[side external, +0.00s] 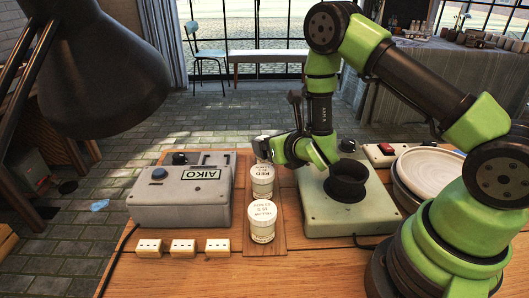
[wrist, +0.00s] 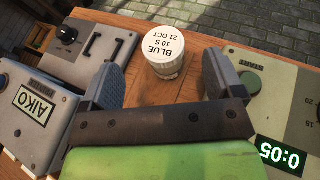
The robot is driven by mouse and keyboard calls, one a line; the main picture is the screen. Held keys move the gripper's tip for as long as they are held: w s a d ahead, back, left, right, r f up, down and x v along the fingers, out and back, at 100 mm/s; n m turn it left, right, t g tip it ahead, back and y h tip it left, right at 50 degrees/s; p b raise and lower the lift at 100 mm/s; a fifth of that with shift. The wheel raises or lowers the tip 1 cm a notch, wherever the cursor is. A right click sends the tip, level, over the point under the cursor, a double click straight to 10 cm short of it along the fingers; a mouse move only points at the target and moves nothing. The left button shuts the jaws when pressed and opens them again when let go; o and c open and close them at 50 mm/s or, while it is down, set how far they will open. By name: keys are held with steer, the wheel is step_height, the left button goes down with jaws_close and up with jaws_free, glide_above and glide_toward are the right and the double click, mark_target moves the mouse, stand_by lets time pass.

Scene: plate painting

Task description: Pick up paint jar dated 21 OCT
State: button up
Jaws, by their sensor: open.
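The white paint jar labelled BLUE 10 S 21 OCT (wrist: 164,53) stands upright on the wooden board in the wrist view. My gripper (wrist: 163,70) is open, with one grey finger on each side of the jar's near side; the jar sits between and slightly beyond the fingertips. I see no finger touching it. In the side external view my gripper (side external: 266,148) is low at the far end of the jar row and mostly hides that jar. A jar labelled RED (side external: 262,180) and a jar labelled YELLOW (side external: 262,221) stand nearer the camera.
A grey AIKO box (side external: 183,192) flanks the jars on the left. A pale green device (side external: 338,207) with a dark round cup flanks them on the right; its display reads 0:05 in the wrist view. Stacked plates (side external: 428,170) stand further right. Small cream blocks (side external: 183,247) line the front.

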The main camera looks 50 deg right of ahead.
steer(key=shift+f+x, duration=0.2)
steer(key=shift+x, duration=1.2)
steer(key=shift+f+x, duration=0.15)
steer(key=shift+x, duration=1.3)
steer(key=shift+s, duration=0.2)
steer(key=shift+c, duration=0.3)
steer(key=c, duration=1.1)
